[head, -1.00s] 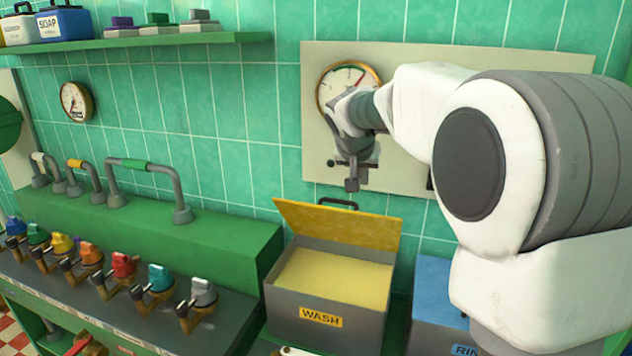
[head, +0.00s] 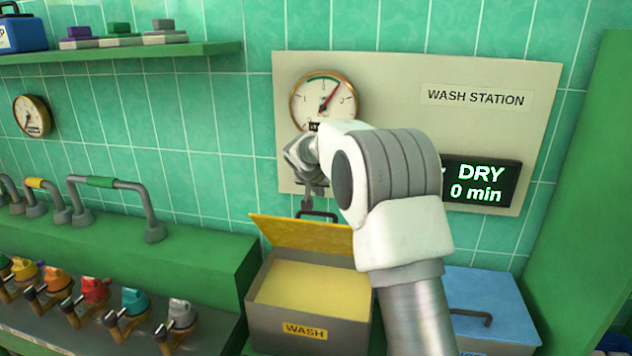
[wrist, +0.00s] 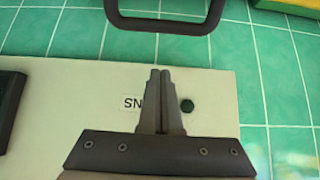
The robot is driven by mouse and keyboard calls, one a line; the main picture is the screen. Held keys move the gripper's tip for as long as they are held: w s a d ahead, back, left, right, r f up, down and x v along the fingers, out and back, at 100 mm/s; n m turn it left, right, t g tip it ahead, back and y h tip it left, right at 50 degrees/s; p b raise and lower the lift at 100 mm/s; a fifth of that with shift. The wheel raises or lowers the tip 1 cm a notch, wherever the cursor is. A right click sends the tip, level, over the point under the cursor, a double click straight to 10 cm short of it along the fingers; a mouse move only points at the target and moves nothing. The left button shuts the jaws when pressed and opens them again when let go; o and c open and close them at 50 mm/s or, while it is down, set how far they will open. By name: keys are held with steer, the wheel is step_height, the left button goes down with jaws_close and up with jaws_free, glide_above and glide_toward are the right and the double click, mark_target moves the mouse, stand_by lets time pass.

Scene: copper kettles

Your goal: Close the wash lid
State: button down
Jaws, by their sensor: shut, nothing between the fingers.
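The wash bin (head: 262,325) is a grey box with a yellow WASH label and a pale yellow inside. Its lid (head: 290,231) stands open, tilted up at the back with its yellow underside showing. The lid's dark handle (head: 331,217) rises behind the lid, and it shows as a black loop in the wrist view (wrist: 160,25). My gripper (head: 307,208) is by the handle, in front of the wall panel. In the wrist view my gripper (wrist: 160,72) has its fingers together, empty, with a gap between the tips and the handle.
The wash station panel (head: 400,85) carries a gauge (head: 324,98) and a display (head: 480,182) reading DRY 0 min. A blue-lidded bin (head: 490,300) stands right of the wash bin. A green ledge (head: 180,262) with grey pipes and several coloured taps lies left.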

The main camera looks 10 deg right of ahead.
mark_target(320, 231)
steer(key=shift+s+a+f, duration=0.3)
steer(key=shift+s+f, duration=0.3)
steer(key=shift+f, duration=0.1)
steer(key=shift+s+a+f, duration=0.25)
steer(key=shift+s+f, duration=0.35)
steer(key=shift+f, duration=0.05)
steer(key=shift+f+b, duration=0.2)
steer(key=shift+b, duration=0.15)
